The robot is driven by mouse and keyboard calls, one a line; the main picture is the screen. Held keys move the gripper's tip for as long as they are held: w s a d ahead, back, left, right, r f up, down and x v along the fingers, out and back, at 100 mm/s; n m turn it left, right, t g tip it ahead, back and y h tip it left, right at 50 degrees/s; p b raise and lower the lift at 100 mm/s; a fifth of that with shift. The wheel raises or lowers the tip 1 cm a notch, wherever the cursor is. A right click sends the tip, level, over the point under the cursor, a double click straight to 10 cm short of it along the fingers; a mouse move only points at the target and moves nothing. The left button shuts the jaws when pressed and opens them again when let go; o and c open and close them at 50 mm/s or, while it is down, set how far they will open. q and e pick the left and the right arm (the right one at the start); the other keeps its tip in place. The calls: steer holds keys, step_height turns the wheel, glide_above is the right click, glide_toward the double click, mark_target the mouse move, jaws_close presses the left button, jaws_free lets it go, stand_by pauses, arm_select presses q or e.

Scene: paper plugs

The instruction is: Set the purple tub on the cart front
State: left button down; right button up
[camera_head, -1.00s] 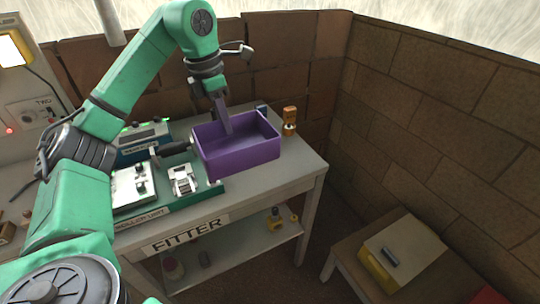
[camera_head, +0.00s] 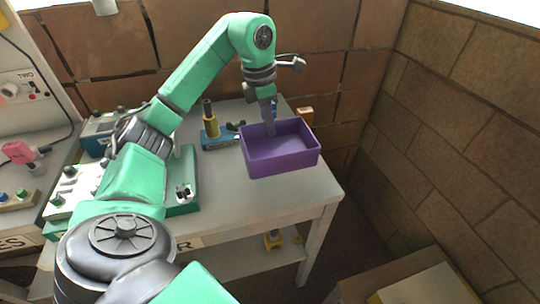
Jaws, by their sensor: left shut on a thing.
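The purple tub (camera_head: 285,162) is an open rectangular box in the middle of the head view, over the right part of the grey bench (camera_head: 318,190). My left gripper (camera_head: 270,125) points down at the tub's left rear side and is shut on its wall. The tub looks roughly level and its visible inside looks empty. I cannot tell for sure whether its underside is clear of the bench top. My right gripper is not in view. I cannot tell whether any surface here is the cart.
A blue fixture with a yellow and dark post (camera_head: 210,122) stands left of the tub. An orange block (camera_head: 305,115) stands behind it. A green-based fixture (camera_head: 183,190) is at the bench's front left. A low brown stand (camera_head: 385,278) is at lower right, against the brick wall.

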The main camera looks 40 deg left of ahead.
mark_target(272, 149)
arm_select(q)
steer(key=f, duration=0.2)
steer(key=w+f, duration=0.1)
steer(key=f, duration=0.2)
steer(key=shift+p, duration=0.3)
steer(key=f, duration=0.3)
steer(key=shift+s+f, duration=0.25)
steer(key=shift+s, duration=0.05)
steer(key=shift+w+f, duration=0.2)
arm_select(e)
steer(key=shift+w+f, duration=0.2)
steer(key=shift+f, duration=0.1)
arm_select(q)
steer(key=shift+f, duration=0.15)
steer(key=c, duration=1)
jaws_free()
steer(key=r, duration=0.4)
steer(key=s+r+p, duration=0.1)
steer(key=r, duration=0.3)
steer(key=a+r, duration=0.1)
steer(key=r, duration=0.3)
steer(key=shift+s+r+p, duration=0.2)
steer(key=shift+s+p, duration=0.1)
steer(key=shift+p, duration=0.1)
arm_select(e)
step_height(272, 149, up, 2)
